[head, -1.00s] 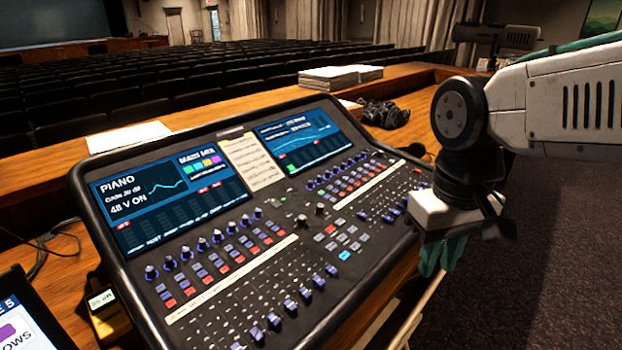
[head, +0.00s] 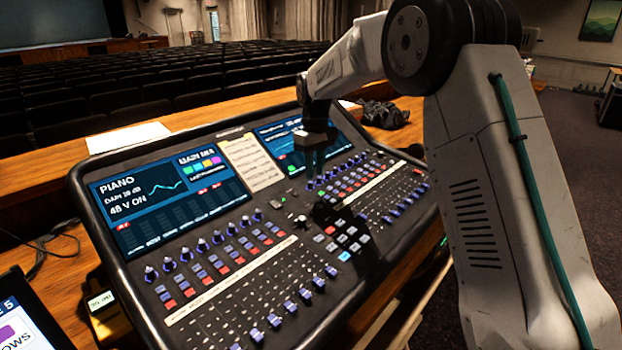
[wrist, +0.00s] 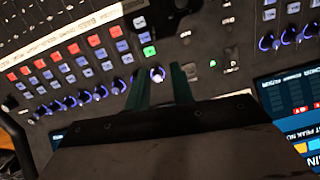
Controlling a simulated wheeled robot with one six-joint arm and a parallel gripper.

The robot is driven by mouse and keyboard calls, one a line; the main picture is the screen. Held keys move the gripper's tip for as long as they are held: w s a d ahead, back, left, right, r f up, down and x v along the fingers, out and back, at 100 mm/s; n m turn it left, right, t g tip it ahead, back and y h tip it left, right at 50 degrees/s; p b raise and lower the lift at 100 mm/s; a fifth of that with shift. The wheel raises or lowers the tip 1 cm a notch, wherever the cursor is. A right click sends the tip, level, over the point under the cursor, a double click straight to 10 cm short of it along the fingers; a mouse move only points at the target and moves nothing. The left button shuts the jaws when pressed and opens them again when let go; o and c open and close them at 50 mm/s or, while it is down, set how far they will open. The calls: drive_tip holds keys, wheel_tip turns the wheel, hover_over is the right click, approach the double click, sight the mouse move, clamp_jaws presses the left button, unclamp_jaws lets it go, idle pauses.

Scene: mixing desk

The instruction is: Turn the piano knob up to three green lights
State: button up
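The mixing console (head: 150,318) fills the middle of the head view; its left screen (head: 170,205) reads PIANO, with 48 V ON. My gripper (head: 316,172) hangs over the console's right half, near the left end of the right-hand knob row. In the wrist view my gripper (wrist: 160,70) has two dark green fingers apart, with a pale-lit knob (wrist: 157,74) between their tips in the picture. I cannot tell whether they touch it. No label shows that this is the piano knob, and I cannot make out a count of green lights around it.
A note sheet (head: 252,160) lies between the screens. A tablet (head: 28,315) is at the lower left, and dark cloth (head: 383,113) lies behind the console.

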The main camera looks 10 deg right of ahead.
sight(311, 182)
drive_tip(key=shift+n+t, duration=0.5)
drive_tip(key=shift+n, duration=0.1)
drive_tip(key=w+r, duration=0.3)
drive_tip(key=shift+a, duration=0.2)
drive_tip(key=shift+f, duration=0.3)
wheel_tip(311, 182, down, 7)
drive_tip(key=shift+s+a+f, duration=0.1)
drive_tip(key=shift+s+f, duration=0.05)
clamp_jaws()
